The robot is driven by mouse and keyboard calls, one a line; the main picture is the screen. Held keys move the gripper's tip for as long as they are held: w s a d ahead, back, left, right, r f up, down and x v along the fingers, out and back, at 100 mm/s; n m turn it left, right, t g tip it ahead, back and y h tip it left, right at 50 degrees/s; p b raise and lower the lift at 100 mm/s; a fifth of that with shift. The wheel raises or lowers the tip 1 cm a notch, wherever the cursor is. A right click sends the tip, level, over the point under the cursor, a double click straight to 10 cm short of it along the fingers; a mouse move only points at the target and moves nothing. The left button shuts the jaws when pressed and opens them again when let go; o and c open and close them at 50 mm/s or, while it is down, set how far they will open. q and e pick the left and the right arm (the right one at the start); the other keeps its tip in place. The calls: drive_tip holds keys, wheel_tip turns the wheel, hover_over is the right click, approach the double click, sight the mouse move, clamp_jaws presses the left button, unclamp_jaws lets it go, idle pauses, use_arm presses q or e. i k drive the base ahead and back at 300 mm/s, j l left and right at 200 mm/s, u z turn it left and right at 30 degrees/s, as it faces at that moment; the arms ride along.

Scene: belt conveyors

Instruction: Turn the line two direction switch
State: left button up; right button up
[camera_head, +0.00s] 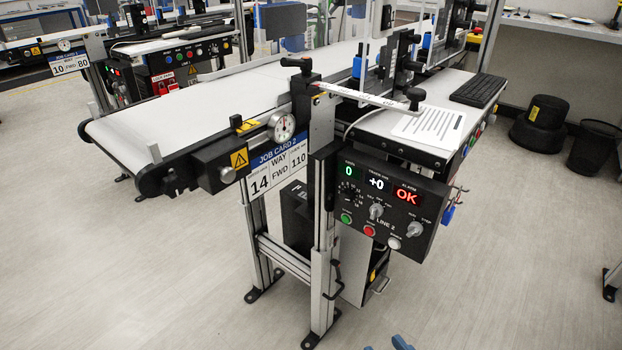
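The line two control panel (390,208) faces me on the front of the conveyor frame, marked LINE 2. Its displays read 0, +0 and a red OK. A grey selector switch (376,211) with small labels above sits mid-panel, its handle looking roughly upright; the labels are too small to read surely. A second grey selector (414,229) is at the right. The job card (275,172) reads JOB CARD 2, 14, WAY FWD, 110. Small blue pieces show at the bottom edge, perhaps part of my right gripper; I cannot tell its opening. My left gripper is out of view.
Green (346,218), red (369,230) and white (394,243) buttons sit below the selectors, and a black dial (349,192) is at their left. The white belt (190,110) stretches back. Floor in front is clear. A black bin (593,147) stands far right.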

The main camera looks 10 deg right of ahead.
sight(376, 210)
drive_tip(key=i+l+z, duration=0.15)
drive_tip(key=z, duration=0.25)
drive_tip(key=i+l+z, duration=0.2)
drive_tip(key=z, duration=0.25)
drive_tip(key=l, duration=0.1)
